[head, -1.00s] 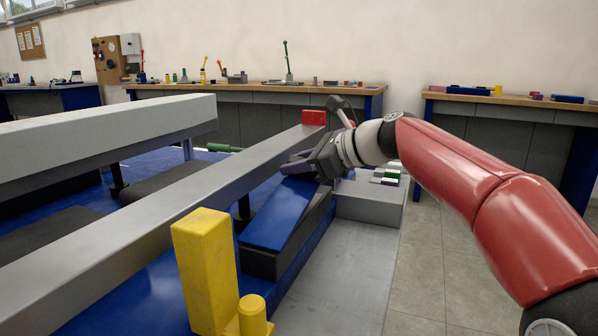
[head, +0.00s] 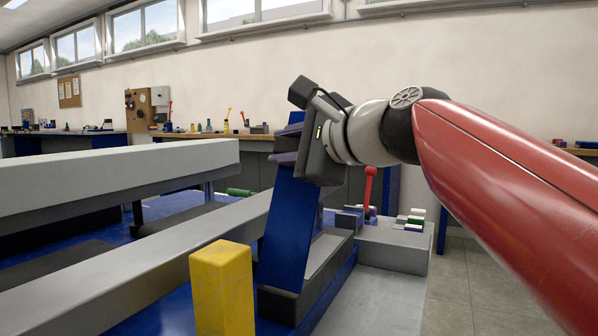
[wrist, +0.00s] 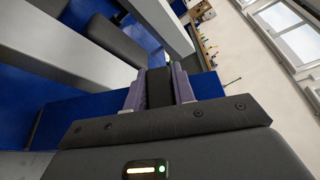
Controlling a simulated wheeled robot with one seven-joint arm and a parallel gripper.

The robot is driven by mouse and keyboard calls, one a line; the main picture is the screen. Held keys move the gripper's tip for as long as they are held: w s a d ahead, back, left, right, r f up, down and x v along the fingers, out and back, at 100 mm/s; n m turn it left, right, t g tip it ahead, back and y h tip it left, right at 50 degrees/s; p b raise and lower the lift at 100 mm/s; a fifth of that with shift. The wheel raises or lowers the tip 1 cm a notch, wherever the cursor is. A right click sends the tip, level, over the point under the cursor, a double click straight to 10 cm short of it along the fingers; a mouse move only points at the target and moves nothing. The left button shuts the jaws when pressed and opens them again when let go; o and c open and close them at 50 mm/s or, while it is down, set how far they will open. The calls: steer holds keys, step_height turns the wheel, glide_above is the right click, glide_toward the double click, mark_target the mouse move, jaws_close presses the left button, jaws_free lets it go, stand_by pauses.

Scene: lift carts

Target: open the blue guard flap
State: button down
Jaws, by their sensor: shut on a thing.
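The blue guard flap (head: 287,235) stands steeply raised above its dark housing (head: 325,262), its lower end near the housing. My gripper (head: 285,158) is at the flap's top end, with the arm reaching in from the right. In the wrist view, my gripper's purple fingers (wrist: 159,88) are shut on a dark block-like part (wrist: 160,86), which looks like the flap's handle. The blue flap surface (wrist: 85,112) runs beside and behind the fingers. The join between handle and flap is hidden by the gripper.
A yellow post (head: 221,290) stands just left and in front of the flap. A long grey beam (head: 150,262) runs along the left. A red-handled lever (head: 370,186) and a grey box (head: 400,245) are behind to the right. Floor at the right is clear.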

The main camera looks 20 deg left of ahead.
steer(key=shift+s+a+r+n+t+y+b, duration=0.15)
steer(key=shift+s+n+b, duration=0.3)
steer(key=shift+s, duration=0.5)
steer(key=shift+s+r+n+t+y+b, duration=0.2)
steer(key=shift+s+n+b, duration=0.25)
steer(key=shift+s, duration=0.5)
steer(key=shift+r, duration=0.1)
steer(key=c, duration=1.2)
jaws_free()
steer(key=shift+o, duration=0.2)
steer(key=v, duration=0.7)
steer(key=shift+s+d+b, duration=0.2)
steer(key=shift+d+b, duration=0.1)
steer(key=shift+b, duration=0.1)
